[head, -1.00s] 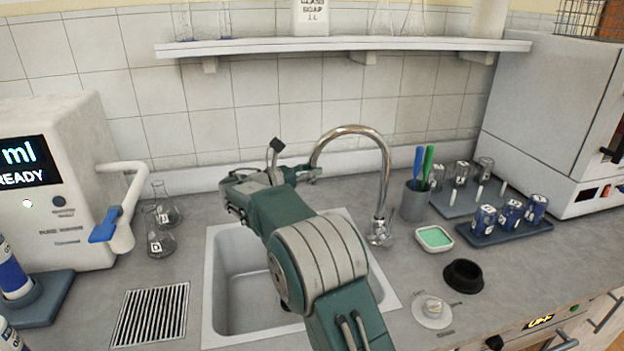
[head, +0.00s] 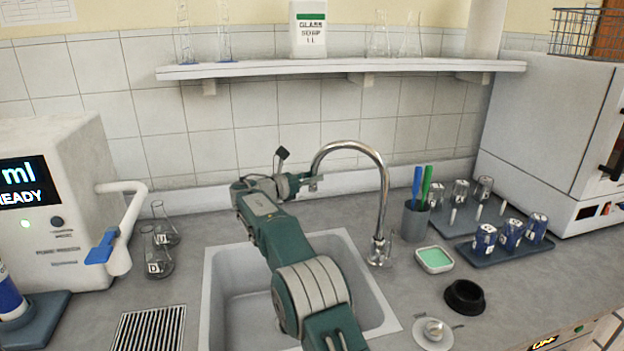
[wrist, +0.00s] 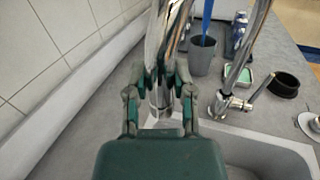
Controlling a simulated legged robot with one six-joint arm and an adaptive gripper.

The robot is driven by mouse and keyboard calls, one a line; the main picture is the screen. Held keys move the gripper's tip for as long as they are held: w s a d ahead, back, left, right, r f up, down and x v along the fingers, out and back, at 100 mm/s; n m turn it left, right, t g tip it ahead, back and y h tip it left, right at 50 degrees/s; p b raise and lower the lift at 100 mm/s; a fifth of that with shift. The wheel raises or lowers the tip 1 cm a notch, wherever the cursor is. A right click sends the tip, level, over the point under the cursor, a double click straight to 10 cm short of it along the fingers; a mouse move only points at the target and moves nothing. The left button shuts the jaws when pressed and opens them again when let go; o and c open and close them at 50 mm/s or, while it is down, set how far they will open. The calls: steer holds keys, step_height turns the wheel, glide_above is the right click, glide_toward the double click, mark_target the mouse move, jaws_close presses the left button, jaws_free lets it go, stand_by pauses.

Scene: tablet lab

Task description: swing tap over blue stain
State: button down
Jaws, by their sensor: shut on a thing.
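The chrome tap (head: 381,200) stands at the right back of the sink (head: 207,295), its curved neck arching left. My gripper (head: 312,183) is at the left, downward end of the spout, near the back wall. In the wrist view, my gripper (wrist: 163,85) has its fingers closed around the spout (wrist: 160,98). The tap's base and lever (wrist: 230,104) show to the right of the fingers. I see no blue stain; my arm hides part of the basin.
A cup with blue and green sticks (head: 415,222), a green sponge dish (head: 434,260) and a black bowl (head: 465,297) stand right of the sink. Flasks (head: 157,255) and a white dispenser (head: 60,240) stand left. A shelf (head: 300,68) runs above.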

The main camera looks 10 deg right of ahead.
steer(key=shift+c, duration=2.4)
jaws_free()
steer(key=shift+a, duration=0.1)
steer(key=shift+a, duration=0.1)
steer(key=v, duration=1.2)
steer(key=shift+f, duration=0.1)
